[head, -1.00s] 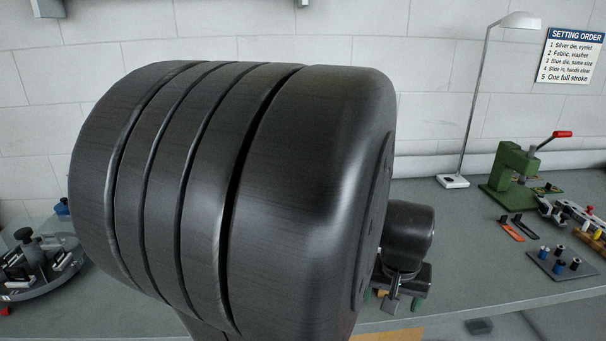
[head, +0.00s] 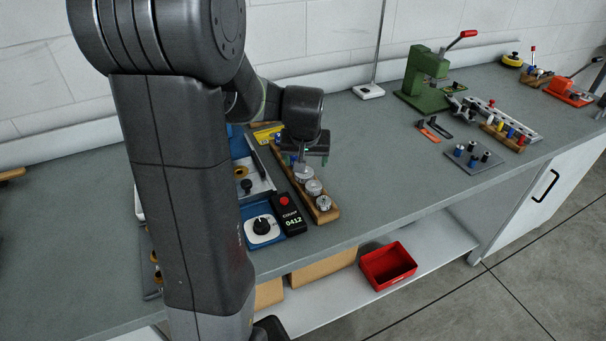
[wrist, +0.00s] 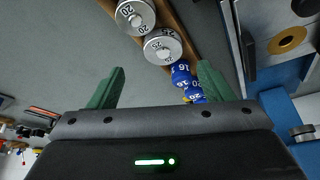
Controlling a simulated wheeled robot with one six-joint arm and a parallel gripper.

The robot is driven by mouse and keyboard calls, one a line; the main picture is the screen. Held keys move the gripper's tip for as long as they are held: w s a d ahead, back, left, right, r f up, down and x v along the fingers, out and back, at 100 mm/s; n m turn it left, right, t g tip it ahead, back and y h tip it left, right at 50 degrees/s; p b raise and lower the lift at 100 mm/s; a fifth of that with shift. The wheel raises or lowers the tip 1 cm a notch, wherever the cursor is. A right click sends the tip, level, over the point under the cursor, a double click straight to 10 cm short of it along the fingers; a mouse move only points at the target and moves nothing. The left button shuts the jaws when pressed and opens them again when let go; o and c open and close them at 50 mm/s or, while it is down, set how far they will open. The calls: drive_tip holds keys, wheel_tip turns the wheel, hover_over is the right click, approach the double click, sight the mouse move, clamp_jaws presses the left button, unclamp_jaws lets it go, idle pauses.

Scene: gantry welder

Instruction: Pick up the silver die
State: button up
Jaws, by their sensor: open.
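Silver dies stand in a row on a wooden rack (head: 332,213) near the bench's front edge. In the head view I see a silver die (head: 323,203) at the near end, another (head: 313,187) behind it, and a third partly under my gripper (head: 304,160). Blue dies marked 16 and 20 (wrist: 181,75) sit beside the right finger. My gripper is open with green fingers, empty, above the rack.
A black counter reading 0412 (head: 289,217) and a blue unit with a black knob (head: 263,228) stand left of the rack. A green press (head: 426,80) and a peg plate (head: 473,157) are further right. Bench between is clear. A red bin (head: 388,266) sits below.

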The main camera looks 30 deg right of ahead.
sight(309, 174)
drive_tip(key=shift+a+p+x, duration=0.1)
drive_tip(key=shift+p+x, duration=0.05)
drive_tip(key=shift+x, duration=1.3)
drive_tip(key=shift+a+p+x, duration=0.15)
drive_tip(key=shift+x, duration=1.25)
drive_tip(key=shift+w, duration=0.1)
drive_tip(key=c, duration=1.3)
drive_tip(key=shift+r, duration=0.1)
drive_tip(key=shift+c, duration=0.2)
